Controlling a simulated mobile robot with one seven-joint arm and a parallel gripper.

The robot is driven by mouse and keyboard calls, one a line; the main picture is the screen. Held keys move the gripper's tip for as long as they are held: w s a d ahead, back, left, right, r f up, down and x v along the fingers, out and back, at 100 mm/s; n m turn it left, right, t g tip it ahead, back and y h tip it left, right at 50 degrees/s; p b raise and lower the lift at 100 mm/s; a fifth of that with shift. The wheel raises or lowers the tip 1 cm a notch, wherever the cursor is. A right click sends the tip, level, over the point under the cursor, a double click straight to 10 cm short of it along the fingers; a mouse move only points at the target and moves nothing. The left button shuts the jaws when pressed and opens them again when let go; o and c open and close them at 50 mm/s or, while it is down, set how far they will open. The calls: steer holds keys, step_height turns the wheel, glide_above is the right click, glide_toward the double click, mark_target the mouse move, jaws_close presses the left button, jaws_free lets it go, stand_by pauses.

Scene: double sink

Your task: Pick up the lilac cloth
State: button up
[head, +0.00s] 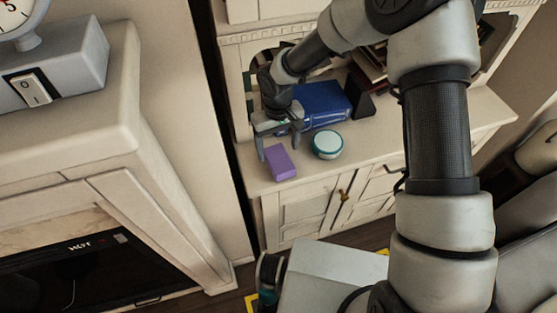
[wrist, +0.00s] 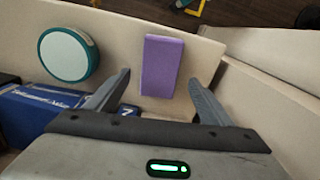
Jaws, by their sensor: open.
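The lilac cloth (head: 280,163) is a small flat-sided purple block shape lying on the cabinet top near its left front corner. In the wrist view the lilac cloth (wrist: 161,66) lies ahead of and between the two fingers, with cabinet surface showing around it. My gripper (head: 280,146) is open and empty, just behind and above the cloth in the head view. In the wrist view my gripper (wrist: 161,84) has its fingers spread wider than the cloth. I cannot tell the exact height of the fingertips above the surface.
A round teal-rimmed container (head: 327,145) stands close to the right of the cloth. A blue box or book (head: 322,103) lies behind it, with a dark wedge-shaped object (head: 361,97) beside it. The cabinet top (head: 408,137) is clear toward the right. A wall stands close on the left.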

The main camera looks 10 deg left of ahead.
mark_target(278, 158)
step_height(278, 158, down, 5)
steer(key=shift+s+d+f, duration=0.1)
steer(key=shift+c, duration=0.3)
steer(key=c, duration=1.1)
